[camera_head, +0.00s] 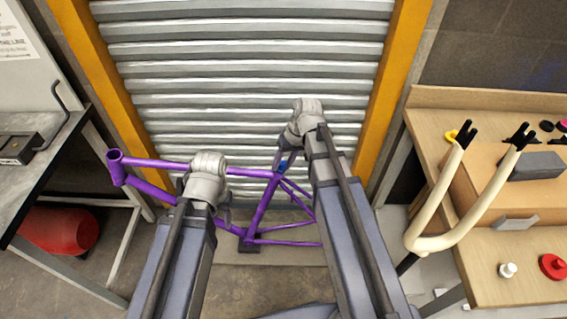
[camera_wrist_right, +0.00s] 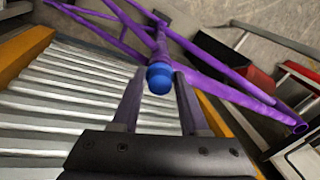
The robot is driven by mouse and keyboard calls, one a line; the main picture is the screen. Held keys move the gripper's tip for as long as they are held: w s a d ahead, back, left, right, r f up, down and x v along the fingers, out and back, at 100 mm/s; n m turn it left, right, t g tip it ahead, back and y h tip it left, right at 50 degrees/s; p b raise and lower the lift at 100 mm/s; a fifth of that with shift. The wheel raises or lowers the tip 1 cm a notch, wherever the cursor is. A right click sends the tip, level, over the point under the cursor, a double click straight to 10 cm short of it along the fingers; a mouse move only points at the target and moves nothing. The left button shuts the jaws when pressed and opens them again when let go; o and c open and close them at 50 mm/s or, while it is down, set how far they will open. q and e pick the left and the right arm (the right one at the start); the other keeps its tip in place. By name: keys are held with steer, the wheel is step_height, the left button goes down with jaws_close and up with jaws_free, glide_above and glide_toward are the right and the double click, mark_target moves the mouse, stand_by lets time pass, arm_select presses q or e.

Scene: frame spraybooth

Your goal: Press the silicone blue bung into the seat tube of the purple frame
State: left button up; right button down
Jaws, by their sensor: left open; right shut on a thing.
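The purple frame (camera_head: 160,163) stands in front of the shutter in the head view; its tubes also show in the right wrist view (camera_wrist_right: 215,85). The silicone blue bung (camera_wrist_right: 160,80) is at the upper end of the seat tube (camera_wrist_right: 161,50), in line with it. I cannot tell how deep it sits. It shows as a small blue patch in the head view (camera_head: 284,165), partly hidden by my right arm. My right gripper (camera_wrist_right: 159,85) is shut on the bung, one finger on each side. My left gripper (camera_head: 224,210) is open near the frame's middle, its fingers mostly hidden by my wrist.
A wooden bench (camera_head: 495,292) on the right holds a cream fork (camera_head: 430,243), a cardboard box (camera_head: 465,190), a red knob (camera_head: 552,266) and a white knob (camera_head: 508,270). A grey bench (camera_head: 50,185) and red tank (camera_head: 60,230) are left. The shutter (camera_head: 240,60) closes the back.

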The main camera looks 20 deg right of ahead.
steer(key=shift+f, duration=0.2)
steer(key=shift+c, duration=1.7)
jaws_free()
steer(key=shift+r, duration=0.1)
steer(key=p+v, duration=0.7)
steer(key=shift+r, duration=0.3)
steer(key=shift+d, duration=0.1)
